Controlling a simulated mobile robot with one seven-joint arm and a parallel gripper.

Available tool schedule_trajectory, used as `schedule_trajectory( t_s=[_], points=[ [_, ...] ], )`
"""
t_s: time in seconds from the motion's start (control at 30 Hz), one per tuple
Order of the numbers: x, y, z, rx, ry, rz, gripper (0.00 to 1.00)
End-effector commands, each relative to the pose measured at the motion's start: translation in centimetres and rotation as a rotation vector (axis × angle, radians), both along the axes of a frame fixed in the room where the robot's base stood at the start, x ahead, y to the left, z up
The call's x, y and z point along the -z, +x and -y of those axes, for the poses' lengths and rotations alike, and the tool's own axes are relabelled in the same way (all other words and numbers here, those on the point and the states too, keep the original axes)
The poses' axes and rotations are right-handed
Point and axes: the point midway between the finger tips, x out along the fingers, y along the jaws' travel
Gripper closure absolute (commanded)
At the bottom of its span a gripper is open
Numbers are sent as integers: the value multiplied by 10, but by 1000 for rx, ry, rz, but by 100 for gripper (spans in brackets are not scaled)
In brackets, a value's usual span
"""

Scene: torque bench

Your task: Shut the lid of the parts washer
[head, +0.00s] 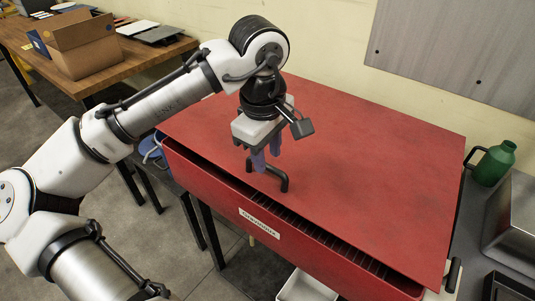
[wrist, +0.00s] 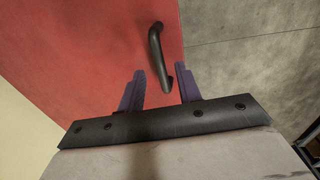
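The parts washer is a red box (head: 215,190) with a pale label (head: 259,223) on its front. Its flat red lid (head: 370,150) is low over the box but stands a little open. A dark gap with slats shows along the front edge, wider toward the right. A black bar handle (head: 284,184) is on the lid near its front edge; it also shows in the wrist view (wrist: 155,42). My gripper (head: 266,160) is over the lid beside the handle.
A green can (head: 494,163) and a grey metal box (head: 513,225) stand close to the washer's right. A white bin (head: 305,288) is below the front. A wooden table (head: 125,60) with a cardboard box (head: 80,45) is at back left.

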Motion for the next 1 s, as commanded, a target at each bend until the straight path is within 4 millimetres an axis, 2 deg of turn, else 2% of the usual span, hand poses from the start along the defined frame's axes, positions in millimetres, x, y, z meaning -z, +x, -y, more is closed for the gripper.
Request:
schedule_trajectory(
  t_s=[0.13,0.43,0.47,0.7,1.0],
  points=[
    [11,0,1,1,0,0,66],
    [14,1,1,1,-1,1,66],
    [14,1,1,1,-1,1,67],
    [13,1,1,1,-1,2,98],
    [14,1,1,1,-3,4,100]
  ],
)
